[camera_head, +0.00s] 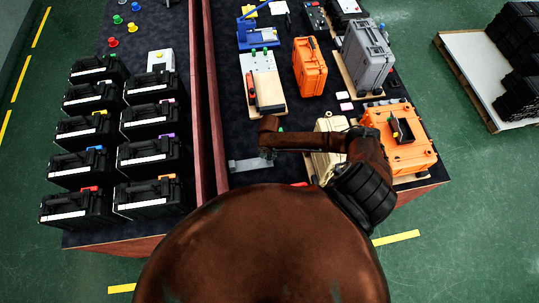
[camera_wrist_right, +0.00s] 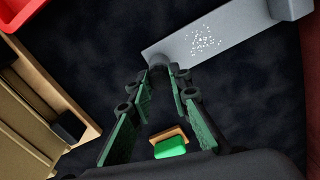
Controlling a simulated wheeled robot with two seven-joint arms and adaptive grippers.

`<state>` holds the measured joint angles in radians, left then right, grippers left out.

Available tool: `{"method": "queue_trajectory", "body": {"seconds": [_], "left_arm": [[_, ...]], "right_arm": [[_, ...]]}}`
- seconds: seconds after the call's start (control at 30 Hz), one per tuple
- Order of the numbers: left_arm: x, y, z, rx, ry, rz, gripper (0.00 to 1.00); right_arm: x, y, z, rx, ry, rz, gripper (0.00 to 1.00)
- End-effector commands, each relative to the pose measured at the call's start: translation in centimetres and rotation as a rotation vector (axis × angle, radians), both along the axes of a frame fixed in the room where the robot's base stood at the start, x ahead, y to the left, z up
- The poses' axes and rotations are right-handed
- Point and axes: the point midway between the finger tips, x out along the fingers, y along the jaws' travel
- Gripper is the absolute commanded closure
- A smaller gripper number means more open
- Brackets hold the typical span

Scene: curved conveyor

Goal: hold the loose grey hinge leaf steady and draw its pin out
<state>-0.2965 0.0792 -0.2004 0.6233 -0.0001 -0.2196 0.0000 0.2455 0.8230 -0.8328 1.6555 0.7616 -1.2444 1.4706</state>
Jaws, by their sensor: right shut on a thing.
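The grey hinge leaf (camera_head: 248,166) lies flat on the dark table top near its front. In the right wrist view the leaf (camera_wrist_right: 222,36) runs up to the right, with a patch of white speckles on it. A short dark grey round piece, seemingly the hinge pin (camera_wrist_right: 179,72), sits at its near end. My right gripper (camera_head: 268,153) is over the right end of the leaf. In the wrist view its green-padded fingers (camera_wrist_right: 163,76) close on this round piece. Where pin and leaf meet is hard to tell. My left gripper is not in view.
A tan case (camera_head: 329,142) and an orange case (camera_head: 407,148) stand to the right, partly behind my arm. A wooden board with fixtures (camera_head: 263,82) lies behind the leaf. A small green-topped block (camera_wrist_right: 170,146) shows below the fingers.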

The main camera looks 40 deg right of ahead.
Motion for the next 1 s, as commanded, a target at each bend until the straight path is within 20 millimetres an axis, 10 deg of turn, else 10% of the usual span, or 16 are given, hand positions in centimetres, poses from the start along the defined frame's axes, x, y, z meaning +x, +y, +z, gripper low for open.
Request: {"method": "queue_trajectory", "body": {"seconds": [0.37,0.73,1.0], "left_arm": [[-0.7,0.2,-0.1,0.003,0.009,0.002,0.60],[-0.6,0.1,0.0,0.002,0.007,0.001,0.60],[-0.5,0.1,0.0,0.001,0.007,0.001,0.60]], "right_arm": [[0.0,0.0,0.0,0.000,0.000,0.000,0.63],[0.0,0.0,0.5,0.000,0.000,-0.001,0.62],[0.1,-0.1,5.3,0.000,-0.003,0.001,0.62]]}}
